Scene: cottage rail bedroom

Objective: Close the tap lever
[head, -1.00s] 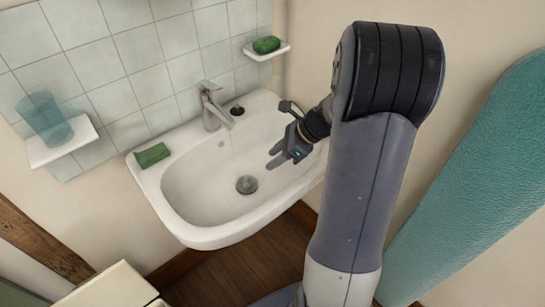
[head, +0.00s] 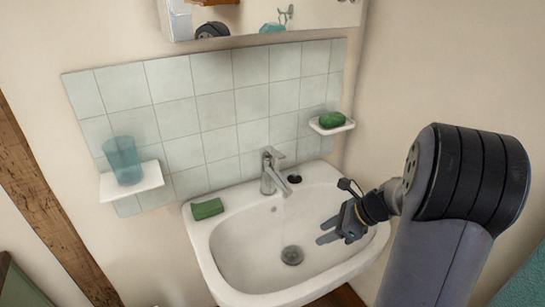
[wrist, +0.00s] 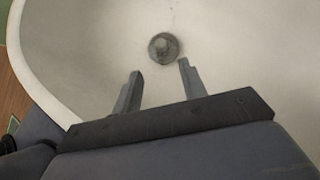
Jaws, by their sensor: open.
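The chrome tap (head: 270,171) stands on the back ledge of the white sink, with its lever (head: 273,153) on top. I cannot tell from the lever alone whether water runs, but no stream shows below the spout. My gripper (head: 324,230) is over the right part of the basin, to the right of and in front of the tap, and does not touch it. In the wrist view its two fingers (wrist: 158,88) are apart and empty, pointing toward the drain (wrist: 163,47). The tap is outside the wrist view.
The sink (head: 215,262) has a green block (head: 207,209) on its left ledge and a dark round piece (head: 294,179) right of the tap. Shelves hold a glass (head: 123,159) and green soap (head: 332,119). A mirrored cabinet (head: 275,20) hangs above.

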